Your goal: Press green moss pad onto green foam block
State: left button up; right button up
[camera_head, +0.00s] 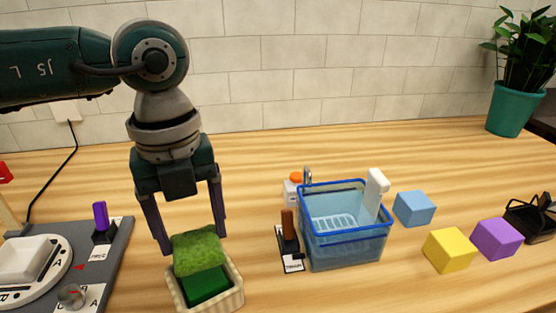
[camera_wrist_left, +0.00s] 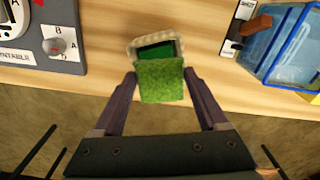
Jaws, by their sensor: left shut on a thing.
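The green moss pad (camera_head: 198,250) is between the fingers of my left gripper (camera_head: 195,243), which is shut on it. The pad also shows in the left wrist view (camera_wrist_left: 161,82), between the two fingertips. The dark green foam block (camera_head: 207,284) sits in a cream ribbed container (camera_head: 232,299) below the pad. The pad covers the rear part of the block in the head view. The block shows beyond the pad in the left wrist view (camera_wrist_left: 158,50). I cannot tell whether pad and block touch. My right gripper is not in view.
A grey panel (camera_head: 118,256) with a turntable and a purple lever (camera_head: 101,216) lies left. A blue basin (camera_head: 345,252) and a brown lever (camera_head: 288,224) stand right of the container. Blue (camera_head: 415,208), yellow (camera_head: 450,250) and purple (camera_head: 497,238) blocks lie further right. The wood behind the container is clear.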

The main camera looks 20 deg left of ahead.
aim_at(195, 253)
pick_arm(q)
jog(key=shift+s+a+f+n, duration=0.1)
jog(key=shift+a+f+n, duration=0.1)
jog(key=shift+f+n, duration=0.45)
jog(key=shift+f+b, duration=1.75)
jog(key=shift+b, duration=0.1)
jog(key=shift+f, duration=0.2)
jog(key=o, duration=1.2)
jog(key=shift+r, duration=0.1)
